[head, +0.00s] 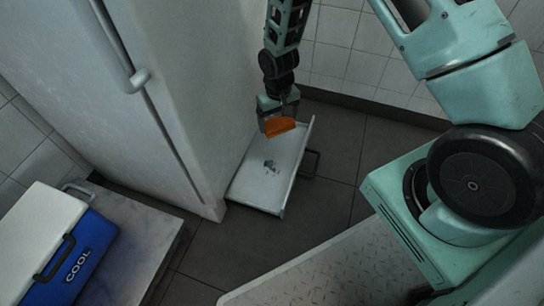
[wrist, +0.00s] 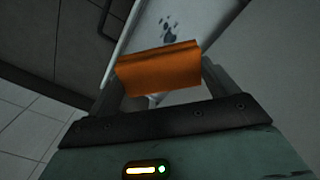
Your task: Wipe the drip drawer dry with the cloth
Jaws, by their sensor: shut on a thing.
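The drip drawer (head: 246,188) is a shallow white tray pulled out low at the side of the white fridge. Dark wet spots (head: 269,167) lie on its floor, and they also show in the wrist view (wrist: 168,30). My gripper (head: 278,122) is shut on the orange cloth (head: 279,128) above the far part of the drawer. In the wrist view the cloth (wrist: 158,68) spans between the fingers and hides part of the drawer (wrist: 130,45). I cannot tell whether the cloth touches the drawer floor.
The white fridge (head: 150,70) stands left of the drawer. A blue cool box (head: 85,262) with a white lid sits on a low marble-topped surface (head: 140,225) at lower left. Dark floor tiles (head: 335,150) are clear right of the drawer. A tiled wall (head: 345,50) is behind.

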